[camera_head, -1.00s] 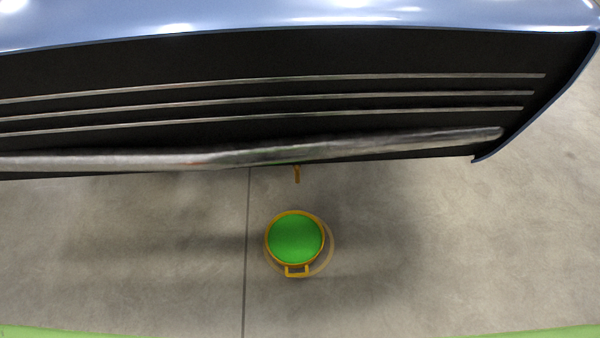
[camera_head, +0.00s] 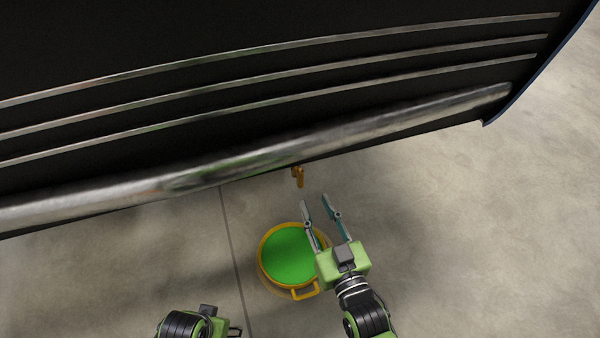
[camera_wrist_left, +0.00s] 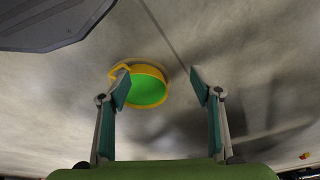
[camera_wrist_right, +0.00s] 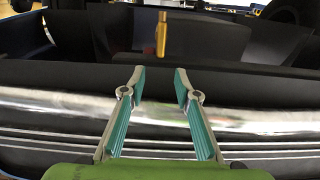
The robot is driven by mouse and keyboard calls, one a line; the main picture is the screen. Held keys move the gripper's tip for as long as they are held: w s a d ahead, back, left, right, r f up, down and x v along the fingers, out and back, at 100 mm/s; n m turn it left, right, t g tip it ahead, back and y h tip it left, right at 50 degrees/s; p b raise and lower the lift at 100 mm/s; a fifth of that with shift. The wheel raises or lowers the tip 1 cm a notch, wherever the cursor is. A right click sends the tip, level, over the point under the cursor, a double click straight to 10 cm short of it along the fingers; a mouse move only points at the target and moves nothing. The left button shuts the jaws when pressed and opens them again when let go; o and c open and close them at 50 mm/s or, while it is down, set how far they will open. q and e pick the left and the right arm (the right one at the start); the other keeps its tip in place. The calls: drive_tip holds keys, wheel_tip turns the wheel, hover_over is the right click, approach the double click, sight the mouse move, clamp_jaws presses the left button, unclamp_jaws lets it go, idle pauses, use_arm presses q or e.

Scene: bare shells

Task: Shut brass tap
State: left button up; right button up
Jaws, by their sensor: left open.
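The brass tap (camera_head: 298,177) sticks out below the lower edge of the dark panel in the head view. It also shows as an upright brass piece at the top of the right wrist view (camera_wrist_right: 162,34). My right gripper (camera_head: 316,199) is open and empty, its fingertips just below and right of the tap in the head view, apart from it. Its fingers also show spread in the right wrist view (camera_wrist_right: 160,70). My left gripper (camera_wrist_left: 159,70) is open and empty in the left wrist view. Only part of the left arm shows at the head view's bottom edge.
A yellow-rimmed round container (camera_head: 264,268) with a green inside stands on the grey floor below the tap, partly behind my right gripper. The large dark panel (camera_head: 200,50) with metal strips and a thick metal bar (camera_head: 330,135) overhangs the floor. The floor at right is clear.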

sight(302, 175)
drive_tip(key=b+x, duration=0.1)
drive_tip(key=x, duration=1)
drive_tip(key=shift+f+b, duration=0.15)
drive_tip(key=shift+b, duration=0.25)
drive_tip(key=shift+w+a, duration=0.15)
drive_tip(key=shift+w, duration=0.3)
use_arm(q)
drive_tip(key=w+v, duration=0.1)
drive_tip(key=v, duration=0.6)
drive_tip(key=shift+w+r, duration=0.15)
drive_tip(key=shift+w, duration=0.25)
drive_tip(key=shift+t, duration=0.3)
use_arm(e)
clamp_jaws()
